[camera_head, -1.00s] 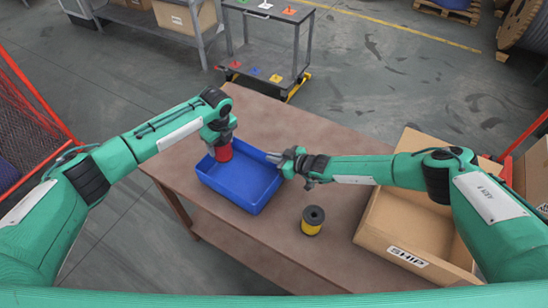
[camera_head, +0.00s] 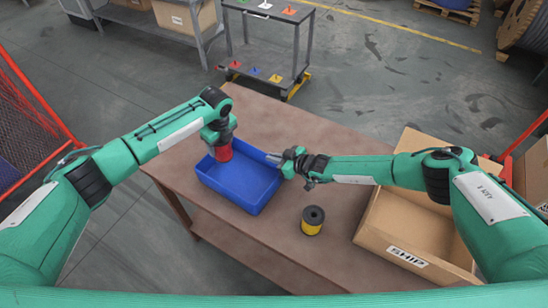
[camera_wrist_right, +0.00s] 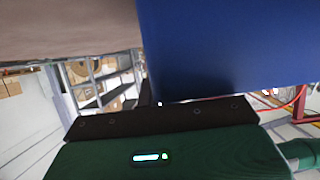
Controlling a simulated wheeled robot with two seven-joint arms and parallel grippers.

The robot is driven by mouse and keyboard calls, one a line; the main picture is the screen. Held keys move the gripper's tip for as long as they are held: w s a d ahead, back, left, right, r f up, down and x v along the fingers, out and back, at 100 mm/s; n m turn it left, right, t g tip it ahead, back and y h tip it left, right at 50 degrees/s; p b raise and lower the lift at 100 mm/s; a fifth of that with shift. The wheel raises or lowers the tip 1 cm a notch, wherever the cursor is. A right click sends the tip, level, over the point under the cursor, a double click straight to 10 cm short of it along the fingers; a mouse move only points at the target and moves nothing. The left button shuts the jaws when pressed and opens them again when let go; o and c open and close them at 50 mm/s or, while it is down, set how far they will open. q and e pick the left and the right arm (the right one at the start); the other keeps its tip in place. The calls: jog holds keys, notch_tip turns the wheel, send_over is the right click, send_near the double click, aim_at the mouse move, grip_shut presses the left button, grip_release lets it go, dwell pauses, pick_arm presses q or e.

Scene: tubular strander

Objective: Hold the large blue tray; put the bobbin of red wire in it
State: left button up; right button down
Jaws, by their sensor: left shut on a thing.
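The large blue tray (camera_head: 250,203) lies on the brown table, and its blue side fills much of the right wrist view (camera_wrist_right: 230,45). The bobbin of red wire (camera_head: 222,152) is in my left gripper (camera_head: 220,143), which is shut on it at the tray's far left corner. The bobbin is upright; I cannot tell whether it touches the tray floor. My right gripper (camera_head: 279,159) is at the tray's right rim. Its fingertips are small in the head view and hidden in the wrist view, so its grip on the rim is unclear.
A bobbin of yellow wire (camera_head: 312,220) stands on the table (camera_head: 270,250) right of the tray. An open cardboard box (camera_head: 408,258) marked SHIP is at the right. A grey cart (camera_head: 270,75) with coloured pieces stands beyond the table.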

pick_arm(q)
jog(key=shift+f, duration=0.1)
send_over(227, 171)
jog(key=shift+w+f, duration=0.1)
jog(key=shift+f, duration=4.45)
jog(key=o, duration=1.3)
